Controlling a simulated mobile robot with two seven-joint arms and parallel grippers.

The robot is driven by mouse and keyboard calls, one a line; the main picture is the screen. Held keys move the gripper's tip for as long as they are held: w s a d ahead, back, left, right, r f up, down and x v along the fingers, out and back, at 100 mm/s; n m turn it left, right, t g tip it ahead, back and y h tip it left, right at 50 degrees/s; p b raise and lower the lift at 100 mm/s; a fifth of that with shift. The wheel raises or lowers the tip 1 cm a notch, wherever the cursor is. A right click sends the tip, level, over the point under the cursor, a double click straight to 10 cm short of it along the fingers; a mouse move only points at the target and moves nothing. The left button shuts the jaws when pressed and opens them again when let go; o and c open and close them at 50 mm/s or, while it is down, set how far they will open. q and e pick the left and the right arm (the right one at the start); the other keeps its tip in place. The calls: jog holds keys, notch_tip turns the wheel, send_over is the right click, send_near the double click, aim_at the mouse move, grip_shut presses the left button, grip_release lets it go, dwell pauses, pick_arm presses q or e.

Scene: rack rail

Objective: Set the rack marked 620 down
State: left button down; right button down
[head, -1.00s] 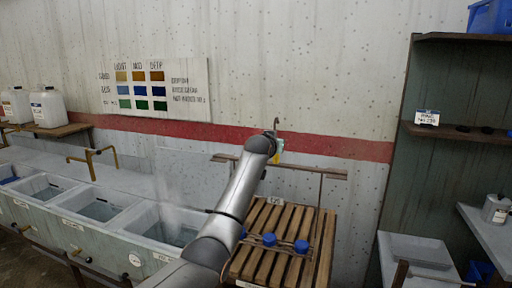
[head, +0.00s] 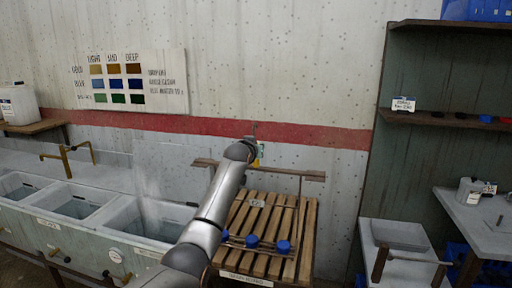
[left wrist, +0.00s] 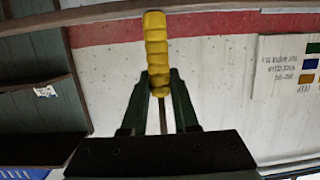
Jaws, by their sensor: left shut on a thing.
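My left gripper (left wrist: 160,95) is shut on a yellow ribbed handle (left wrist: 156,50), which stands between its two fingers in the left wrist view. In the head view my left arm reaches up over a slatted wooden stand (head: 308,235), and a bit of yellow (head: 261,150) shows beside the wrist. A small tag (head: 257,203), which seems to read 620, shows above the slats. Several blue round pieces (head: 252,242) sit in a row on a thin bar over the slats. My arm hides part of the rack, so I cannot tell whether it touches the stand. My right gripper is not in view.
A brown rail (head: 306,175) crosses behind the stand. Sinks (head: 140,222) with brass taps are at the left.

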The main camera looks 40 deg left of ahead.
pick_arm(q)
jog(key=shift+f, duration=0.2)
dwell(0.5)
jog(key=c, duration=0.7)
grip_release()
jog(key=shift+o, duration=0.8)
jog(key=shift+f, duration=0.3)
jog(key=o, duration=0.5)
jog(key=shift+r, duration=0.1)
jog(key=shift+o, duration=0.2)
jog(key=s+d+p, duration=0.3)
jog(key=s+d, duration=0.2)
jog(key=s, duration=0.5)
jog(key=shift+s, duration=0.35)
